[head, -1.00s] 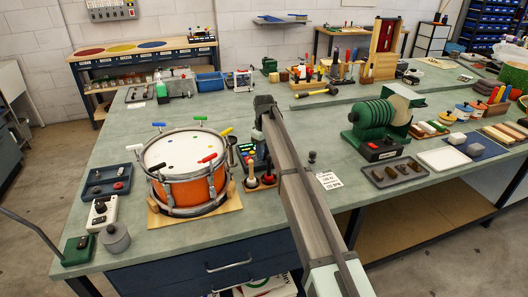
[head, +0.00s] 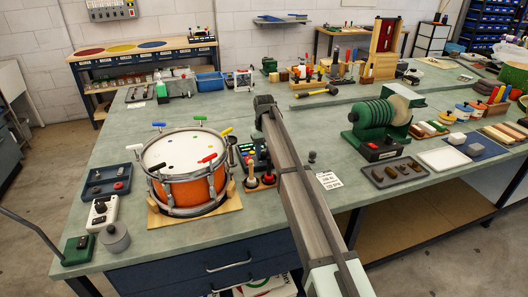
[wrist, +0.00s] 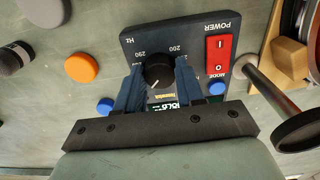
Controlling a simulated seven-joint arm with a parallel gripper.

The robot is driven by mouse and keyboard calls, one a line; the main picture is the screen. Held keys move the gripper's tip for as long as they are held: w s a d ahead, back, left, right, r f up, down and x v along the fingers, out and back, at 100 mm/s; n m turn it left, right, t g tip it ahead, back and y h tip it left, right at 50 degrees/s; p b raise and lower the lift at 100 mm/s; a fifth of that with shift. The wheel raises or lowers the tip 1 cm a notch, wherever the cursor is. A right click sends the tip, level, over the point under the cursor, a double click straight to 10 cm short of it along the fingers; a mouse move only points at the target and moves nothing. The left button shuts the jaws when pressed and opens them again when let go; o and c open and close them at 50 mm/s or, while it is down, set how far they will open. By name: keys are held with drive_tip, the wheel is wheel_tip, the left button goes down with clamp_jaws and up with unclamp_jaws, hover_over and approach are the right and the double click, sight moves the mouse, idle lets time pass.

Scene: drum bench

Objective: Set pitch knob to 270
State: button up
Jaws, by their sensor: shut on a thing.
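The tuner box (wrist: 190,45), dark with printed frequency numbers, fills the upper middle of the wrist view. Its black pitch knob (wrist: 158,71) sits between the blue fingers of my gripper (wrist: 158,82), which is shut on it. The knob's pale pointer mark slants down-left in this view. The mark 290 shows left of the knob and 200 shows above right. The lit display is partly hidden by my gripper, so its full reading cannot be told. In the head view the tuner (head: 256,150) stands right of the orange drum (head: 186,185), partly hidden by my arm.
A red power switch (wrist: 219,54) and a blue mode button (wrist: 216,88) are close to the right finger. An orange disc (wrist: 81,68) lies to the left. A metal rod with a dark round end (wrist: 298,132) is at right.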

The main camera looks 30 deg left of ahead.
sight(264, 153)
drive_tip(key=m, duration=0.5)
drive_tip(key=shift+m, duration=0.4)
idle(0.4)
drive_tip(key=o, duration=1)
drive_tip(key=shift+o, duration=0.2)
drive_tip(key=shift+r, duration=0.1)
wheel_tip(264, 153, up, 14)
drive_tip(key=shift+f, duration=0.2)
